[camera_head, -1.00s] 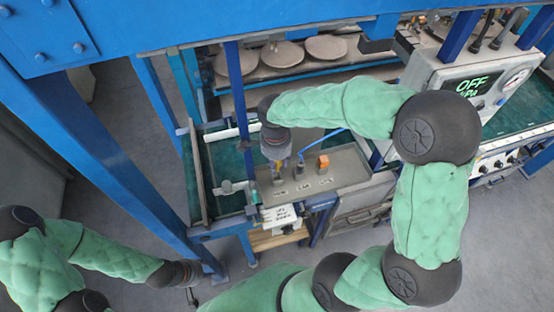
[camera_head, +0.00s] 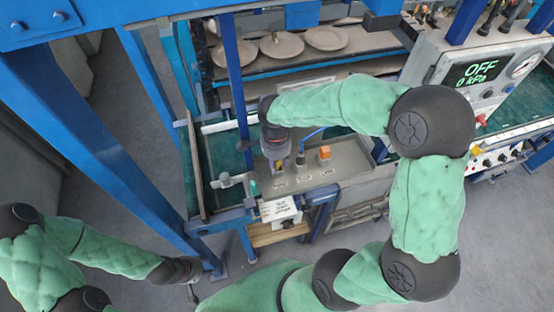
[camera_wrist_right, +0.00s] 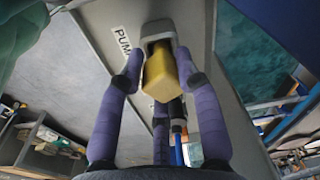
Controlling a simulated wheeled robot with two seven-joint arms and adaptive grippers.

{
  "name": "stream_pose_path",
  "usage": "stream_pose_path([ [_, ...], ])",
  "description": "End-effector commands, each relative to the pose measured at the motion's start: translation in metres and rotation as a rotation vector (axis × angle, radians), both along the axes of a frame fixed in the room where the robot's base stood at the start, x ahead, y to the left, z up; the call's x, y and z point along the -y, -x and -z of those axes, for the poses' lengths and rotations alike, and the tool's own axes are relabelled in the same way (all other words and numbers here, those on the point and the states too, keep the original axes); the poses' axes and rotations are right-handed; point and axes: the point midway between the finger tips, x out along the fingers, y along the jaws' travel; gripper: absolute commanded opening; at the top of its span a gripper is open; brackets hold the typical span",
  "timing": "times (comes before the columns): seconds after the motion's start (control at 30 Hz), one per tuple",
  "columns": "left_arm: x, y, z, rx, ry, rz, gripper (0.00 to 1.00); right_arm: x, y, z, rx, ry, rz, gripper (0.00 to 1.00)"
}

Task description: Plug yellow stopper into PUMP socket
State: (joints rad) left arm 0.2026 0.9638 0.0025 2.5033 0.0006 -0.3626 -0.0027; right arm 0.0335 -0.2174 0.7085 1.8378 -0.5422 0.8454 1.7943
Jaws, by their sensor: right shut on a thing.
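The yellow stopper (camera_wrist_right: 160,76) is between the fingers of my right gripper (camera_wrist_right: 160,82) in the right wrist view. Its far end is at the mouth of the grey PUMP socket (camera_wrist_right: 157,30), beside the PUMP label (camera_wrist_right: 122,40). How deep it sits I cannot tell. In the head view my right gripper (camera_head: 277,158) points down over the PUMP label (camera_head: 279,184) on the grey panel (camera_head: 345,165) and hides most of the socket and stopper. My left gripper (camera_head: 192,276) hangs low at the left, away from the panel; its fingers are too small to judge.
A dark plug with a blue cable (camera_head: 300,158) stands in the middle socket, close to my right gripper. An orange block (camera_head: 324,153) is at the right socket. A control box (camera_head: 480,80) reads OFF, 0 kPa. A blue post (camera_head: 237,90) rises behind the panel; plates (camera_head: 326,38) lie beyond.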

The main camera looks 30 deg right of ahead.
Motion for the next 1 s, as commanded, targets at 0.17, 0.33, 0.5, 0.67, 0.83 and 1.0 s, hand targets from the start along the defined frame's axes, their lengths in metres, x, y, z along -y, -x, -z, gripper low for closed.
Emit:
stream_pose_path([
  [0.17, 0.0000, 0.0000, 0.0025, 0.000, 0.000, 0.000, 0.40, 0.0001, -0.0002, 0.0027, 0.000, 0.000, 0.000, 0.09],
  [0.33, 0.0000, 0.0000, 0.0021, 0.000, 0.000, 0.000, 0.40, 0.0001, -0.0002, 0.0023, 0.000, 0.000, 0.000, 0.09],
  [0.5, 0.0000, 0.0000, 0.0024, 0.000, 0.000, 0.000, 0.40, 0.0001, -0.0002, 0.0026, 0.000, 0.000, 0.000, 0.09],
  [0.67, 0.0000, -0.0001, 0.0042, 0.000, 0.000, 0.000, 0.40, 0.0001, -0.0001, 0.0042, 0.000, 0.000, 0.000, 0.09],
  [0.83, 0.0000, -0.0001, 0.0066, 0.000, 0.000, 0.000, 0.40, 0.0001, -0.0002, 0.0062, 0.000, 0.000, 0.000, 0.09],
  [1.0, 0.0000, -0.0001, 0.0088, 0.000, 0.000, 0.000, 0.40, 0.0001, -0.0002, 0.0081, 0.000, 0.000, 0.000, 0.09],
])
